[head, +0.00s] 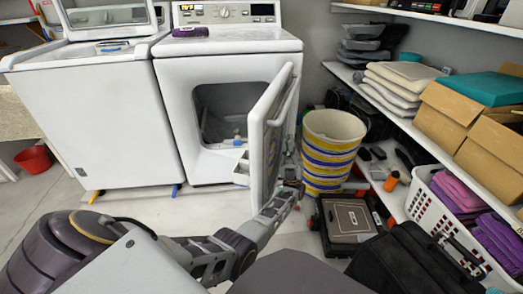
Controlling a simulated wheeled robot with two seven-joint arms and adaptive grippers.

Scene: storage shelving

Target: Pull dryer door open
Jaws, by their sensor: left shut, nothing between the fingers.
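The white dryer (228,58) stands at the back centre. Its door (268,135) is swung well out from the front, and the dark drum opening (215,112) shows to the left of it. My left arm reaches in from the bottom left. My left gripper (291,190) is shut and empty at the lower right side of the door, close to its outer face. I cannot tell whether it touches the door. My right gripper is not in view.
A striped basket (331,150) stands right of the door. A case (348,220) and a black bag (410,262) lie on the floor nearby. Shelves with boxes (490,150) and a white laundry basket (425,200) line the right. A washer (85,110) stands left; the floor before it is mostly clear.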

